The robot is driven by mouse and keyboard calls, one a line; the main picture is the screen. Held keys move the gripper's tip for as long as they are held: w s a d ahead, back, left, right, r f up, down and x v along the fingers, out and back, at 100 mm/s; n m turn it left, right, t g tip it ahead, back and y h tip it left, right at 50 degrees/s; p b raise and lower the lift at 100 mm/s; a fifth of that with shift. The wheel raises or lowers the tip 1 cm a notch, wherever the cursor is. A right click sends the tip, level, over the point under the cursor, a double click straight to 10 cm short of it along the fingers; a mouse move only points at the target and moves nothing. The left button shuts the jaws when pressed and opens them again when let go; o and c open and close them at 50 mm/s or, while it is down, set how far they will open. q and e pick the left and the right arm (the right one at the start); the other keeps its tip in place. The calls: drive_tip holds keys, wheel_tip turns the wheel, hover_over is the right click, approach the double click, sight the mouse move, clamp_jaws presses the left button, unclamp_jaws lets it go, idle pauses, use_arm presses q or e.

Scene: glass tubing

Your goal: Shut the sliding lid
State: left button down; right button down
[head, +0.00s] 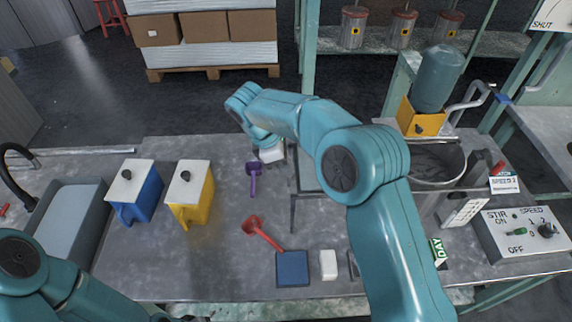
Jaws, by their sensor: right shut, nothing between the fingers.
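A grey flat-topped frame or box (307,180) with dark edges stands mid-table, largely hidden behind my right arm. It may bear the sliding lid; I cannot tell how far the lid is open. My right arm reaches across it, with its wrist bent down at the left. The right gripper (268,146) is shut and empty, small and partly hidden under the wrist. A pale white block (273,154) shows at its tips; I cannot tell whether they touch. My left arm lies at the bottom left corner, and its gripper is outside the picture.
Blue (136,190) and yellow (190,192) white-lidded boxes stand left. A purple scoop (253,178), red scoop (262,233), blue pad (292,268) and white block (328,264) lie in front. A metal tub (440,160) and switch box (520,236) stand right.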

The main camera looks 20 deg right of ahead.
drive_tip(key=shift+d, duration=0.1)
drive_tip(key=s+d, duration=0.2)
drive_tip(key=d, duration=0.6)
drive_tip(key=s+d, duration=0.2)
drive_tip(key=d, duration=0.5)
drive_tip(key=s+d, duration=0.2)
drive_tip(key=d, duration=0.6)
drive_tip(key=shift+s+d+p, duration=0.35)
drive_tip(key=shift+s+p, duration=0.05)
drive_tip(key=p+v, duration=0.1)
drive_tip(key=v, duration=1.5)
drive_tip(key=shift+p, duration=0.3)
drive_tip(key=shift+a, duration=0.1)
